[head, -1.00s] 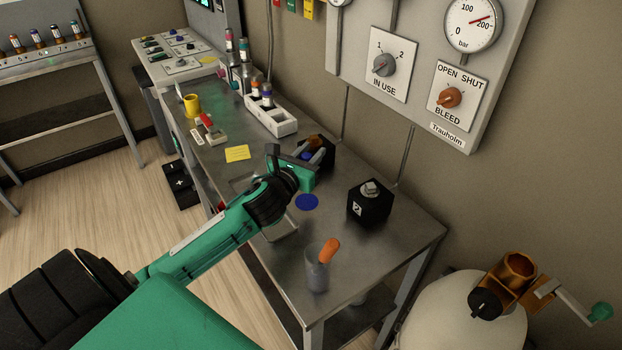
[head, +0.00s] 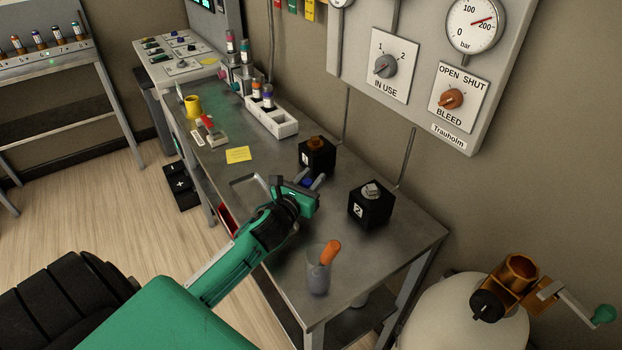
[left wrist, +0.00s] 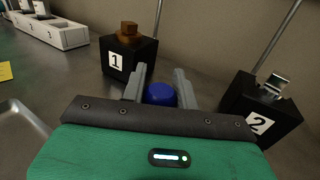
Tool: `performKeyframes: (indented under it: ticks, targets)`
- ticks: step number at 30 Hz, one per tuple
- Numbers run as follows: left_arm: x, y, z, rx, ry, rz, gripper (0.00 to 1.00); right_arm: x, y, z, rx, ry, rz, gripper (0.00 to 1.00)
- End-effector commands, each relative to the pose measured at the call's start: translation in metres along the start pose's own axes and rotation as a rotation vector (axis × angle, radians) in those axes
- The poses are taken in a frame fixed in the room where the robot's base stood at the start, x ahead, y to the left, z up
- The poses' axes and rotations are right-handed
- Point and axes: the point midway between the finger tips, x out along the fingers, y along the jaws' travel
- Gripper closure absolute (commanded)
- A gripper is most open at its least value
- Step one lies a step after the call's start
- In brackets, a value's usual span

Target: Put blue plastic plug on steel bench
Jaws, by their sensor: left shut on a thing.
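The blue plastic plug (head: 307,182) is between the fingers of my left gripper (head: 314,182), low over the steel bench (head: 350,260). In the left wrist view the plug (left wrist: 160,95) shows as a blue rounded top between the two grey fingers (left wrist: 160,88), which are shut on it. The plug's lower part is hidden, so I cannot tell whether it touches the bench. My right gripper is not in view.
Black block 1 (head: 317,160) with a brown nut stands just beyond the gripper; black block 2 (head: 371,207) stands to its right. A clear cup with an orange-handled tool (head: 329,252) stands nearer. A yellow note (head: 238,154) lies left.

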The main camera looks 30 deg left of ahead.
Motion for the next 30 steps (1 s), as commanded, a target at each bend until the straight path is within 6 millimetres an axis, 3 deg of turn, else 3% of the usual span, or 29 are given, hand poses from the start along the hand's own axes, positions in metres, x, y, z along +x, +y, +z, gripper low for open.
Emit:
performKeyframes:
  ticks: [2, 3, 6, 17, 30]
  targets:
    - [0.000, 0.000, -0.004, 0.002, 0.000, 0.000, 0.96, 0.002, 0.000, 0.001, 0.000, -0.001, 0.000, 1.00]
    - [0.000, 0.000, -0.003, 0.002, 0.000, 0.000, 0.64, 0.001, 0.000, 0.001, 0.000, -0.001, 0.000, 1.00]
    - [0.000, 0.000, -0.002, 0.001, 0.000, 0.000, 0.48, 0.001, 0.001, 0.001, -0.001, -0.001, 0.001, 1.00]
    - [-0.001, 0.000, 0.001, -0.001, 0.000, -0.001, 0.48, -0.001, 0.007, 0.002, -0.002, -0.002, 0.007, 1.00]
    - [-0.068, 0.000, -0.002, 0.001, 0.001, -0.001, 0.48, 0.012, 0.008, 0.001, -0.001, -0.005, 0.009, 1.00]
